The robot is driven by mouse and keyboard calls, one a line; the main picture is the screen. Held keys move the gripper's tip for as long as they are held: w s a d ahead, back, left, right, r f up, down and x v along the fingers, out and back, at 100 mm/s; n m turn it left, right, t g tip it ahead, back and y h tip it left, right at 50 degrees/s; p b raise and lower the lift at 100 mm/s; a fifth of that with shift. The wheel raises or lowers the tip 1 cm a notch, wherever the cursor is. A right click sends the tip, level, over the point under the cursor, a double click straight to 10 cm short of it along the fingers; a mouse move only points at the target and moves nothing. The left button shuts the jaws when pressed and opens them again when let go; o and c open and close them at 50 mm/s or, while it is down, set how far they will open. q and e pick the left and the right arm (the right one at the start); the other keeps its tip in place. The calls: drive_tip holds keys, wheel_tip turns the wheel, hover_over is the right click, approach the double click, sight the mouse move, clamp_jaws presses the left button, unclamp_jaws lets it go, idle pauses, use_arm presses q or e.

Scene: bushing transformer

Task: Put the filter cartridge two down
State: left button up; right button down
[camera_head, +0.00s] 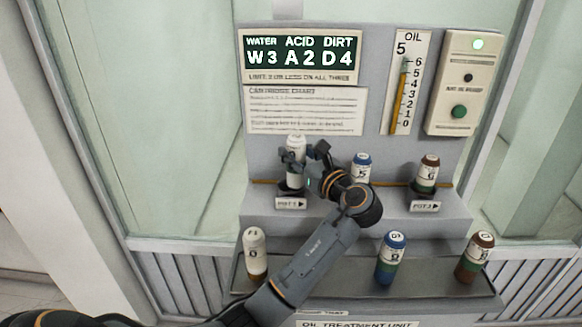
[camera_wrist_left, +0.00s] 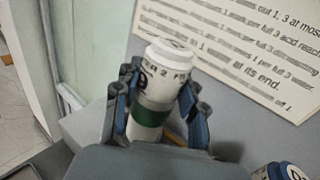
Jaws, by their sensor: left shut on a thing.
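A white cartridge with a white cap and a dark green band (camera_wrist_left: 155,105) stands roughly upright between the fingers of my left gripper (camera_wrist_left: 157,110) in the left wrist view. A "2" shows in its partly readable print, fitting filter cartridge two. In the head view, the same cartridge (camera_head: 296,150) is over the left pot on the upper step, behind the label POT 1 (camera_head: 291,204). My left gripper (camera_head: 300,160) is shut around it. My right gripper is not in view.
Blue-capped (camera_head: 361,165) and brown-capped (camera_head: 428,172) cartridges stand on the upper step. The lower tray (camera_head: 330,284) holds white (camera_head: 255,254), blue-capped (camera_head: 389,258) and brown-capped (camera_head: 474,256) ones. The readout (camera_head: 300,54) shows W3 A2 D4. My left arm crosses the tray.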

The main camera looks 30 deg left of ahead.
sight(291, 169)
use_arm(q)
drive_tip(key=shift+a+f, duration=0.1)
drive_tip(key=shift+f, duration=0.05)
drive_tip(key=f, duration=0.1)
drive_tip(key=a+f, duration=0.1)
drive_tip(key=f, duration=0.1)
drive_tip(key=f+p, duration=0.1)
drive_tip(key=shift+w+a+f, duration=0.25)
drive_tip(key=shift+a, duration=0.1)
drive_tip(key=shift+f, duration=0.2)
drive_tip(key=shift+d, duration=0.15)
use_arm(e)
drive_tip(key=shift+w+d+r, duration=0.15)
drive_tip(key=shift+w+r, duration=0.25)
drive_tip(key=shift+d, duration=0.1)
use_arm(q)
drive_tip(key=o, duration=1.3)
drive_tip(key=shift+f, duration=0.15)
drive_tip(key=shift+o, duration=0.2)
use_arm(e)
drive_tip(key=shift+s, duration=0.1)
